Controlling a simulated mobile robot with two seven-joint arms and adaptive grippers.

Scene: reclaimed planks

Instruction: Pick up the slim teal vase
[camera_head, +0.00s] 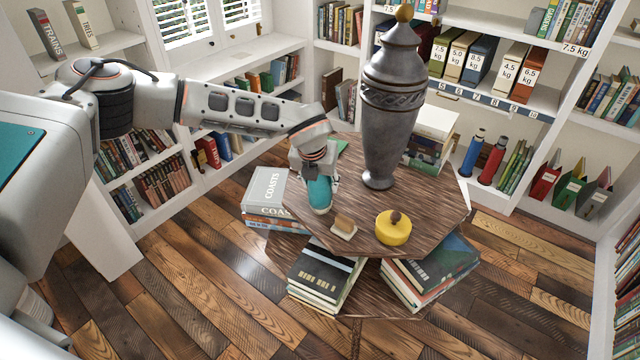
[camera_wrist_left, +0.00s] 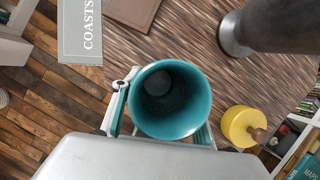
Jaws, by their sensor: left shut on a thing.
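The slim teal vase (camera_head: 319,194) stands at the left side of the octagonal wooden table (camera_head: 437,204). In the left wrist view I look down into its round open mouth (camera_wrist_left: 170,98). My left gripper (camera_head: 318,172) comes at it from above and is shut on it, with a finger showing beside the rim (camera_wrist_left: 118,105). I cannot tell whether the vase's base touches the table. My right gripper is in neither view.
A tall grey urn (camera_head: 388,120) stands behind and right of the vase. A yellow pot (camera_head: 393,228) and a small tan block (camera_head: 344,227) are near the front. Books (camera_head: 265,190) lie at the left edge. Shelves surround the table.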

